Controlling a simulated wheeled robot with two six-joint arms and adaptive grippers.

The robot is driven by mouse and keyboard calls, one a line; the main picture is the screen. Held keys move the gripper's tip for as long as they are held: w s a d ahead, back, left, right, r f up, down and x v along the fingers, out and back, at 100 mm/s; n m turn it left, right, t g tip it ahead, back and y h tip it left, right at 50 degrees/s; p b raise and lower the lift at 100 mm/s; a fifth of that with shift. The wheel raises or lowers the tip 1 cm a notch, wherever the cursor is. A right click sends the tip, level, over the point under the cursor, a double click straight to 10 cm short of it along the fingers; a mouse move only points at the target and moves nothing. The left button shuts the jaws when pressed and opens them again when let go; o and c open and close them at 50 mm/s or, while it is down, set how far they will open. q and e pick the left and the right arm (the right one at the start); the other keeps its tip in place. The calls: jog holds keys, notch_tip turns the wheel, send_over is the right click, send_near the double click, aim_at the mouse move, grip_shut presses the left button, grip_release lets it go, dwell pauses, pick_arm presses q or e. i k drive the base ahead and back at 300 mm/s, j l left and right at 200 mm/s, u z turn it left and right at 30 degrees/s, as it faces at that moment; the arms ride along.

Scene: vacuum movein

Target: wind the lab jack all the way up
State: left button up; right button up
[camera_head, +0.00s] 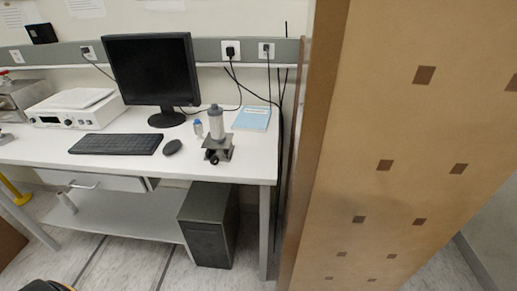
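The lab jack (218,149) is a small dark grey metal stand near the right end of the white bench. A dark round knob (212,157) shows low on its front side. A grey-white cylinder (216,123) with a rounded top stands upright on the jack. The jack looks low, but its exact height is hard to tell at this size. Neither of my grippers is in view.
A tall brown panel (400,130) stands right of the bench. A computer tower (208,225) sits below.

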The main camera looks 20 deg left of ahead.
aim_at(214, 160)
jog(key=j+z, duration=0.15)
jog(key=j, duration=0.6)
jog(key=j+z, duration=0.2)
jog(key=j, duration=0.55)
jog(key=j+z, duration=0.15)
jog(key=j, duration=0.65)
jog(key=k+j+z, duration=0.15)
jog(key=j, duration=0.55)
